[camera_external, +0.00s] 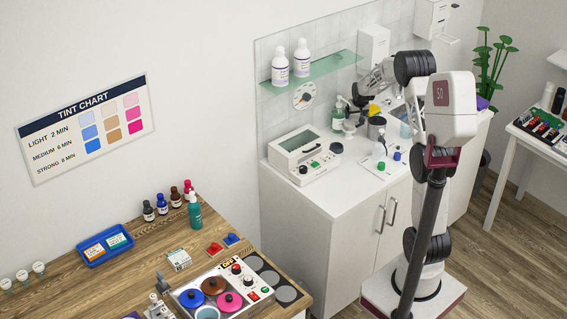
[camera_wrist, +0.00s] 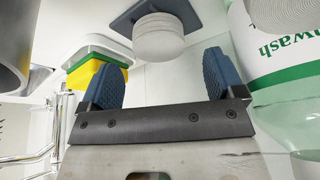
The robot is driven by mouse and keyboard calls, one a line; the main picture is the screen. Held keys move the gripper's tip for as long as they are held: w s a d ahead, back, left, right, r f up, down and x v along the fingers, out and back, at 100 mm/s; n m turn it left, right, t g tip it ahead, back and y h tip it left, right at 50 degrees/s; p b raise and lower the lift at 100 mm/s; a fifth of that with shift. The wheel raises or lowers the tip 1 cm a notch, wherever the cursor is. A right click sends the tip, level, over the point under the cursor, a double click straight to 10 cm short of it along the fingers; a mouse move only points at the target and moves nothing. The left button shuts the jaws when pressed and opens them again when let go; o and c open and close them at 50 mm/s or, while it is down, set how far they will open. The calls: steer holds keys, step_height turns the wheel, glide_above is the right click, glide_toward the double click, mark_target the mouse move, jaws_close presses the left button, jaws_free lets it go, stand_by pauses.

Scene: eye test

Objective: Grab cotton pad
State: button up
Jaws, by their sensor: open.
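In the wrist view a short stack of white round pads (camera_wrist: 158,38), which look like the cotton pads, sits against a blue-grey square plate (camera_wrist: 128,22). My gripper (camera_wrist: 162,62) has its two blue ridged fingers spread apart with nothing between them. The pads show just beyond the fingertips, roughly centred on the gap and apart from both fingers. In the external view my gripper (camera_external: 359,98) is low over the back of the white counter, beside a green-labelled bottle. I cannot make out the pads there.
In the wrist view a handwash bottle (camera_wrist: 275,75) stands close on the right. A yellow box (camera_wrist: 93,72) with a white and green top is at the left, near a metal cylinder (camera_wrist: 20,45) and wire rack (camera_wrist: 40,155). A glass shelf (camera_external: 318,66) juts from the wall.

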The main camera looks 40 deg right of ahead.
mark_target(355, 118)
steer(key=shift+x, duration=1.75)
steer(key=shift+c, duration=0.2)
steer(key=c, duration=1)
